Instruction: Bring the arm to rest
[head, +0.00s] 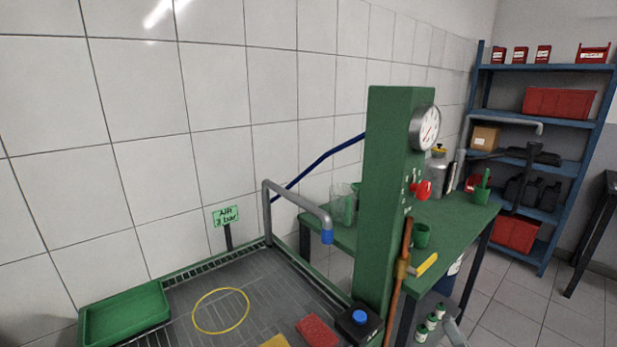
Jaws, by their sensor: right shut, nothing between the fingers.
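My left gripper is not in view.
A green column with a gauge (425,127) and red knob stands at centre right. A grey spout (300,199) rises over a dark grated basin (262,279). A green tray (125,316) lies left. The green bench (455,222) and blue shelf (549,69) stand behind.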

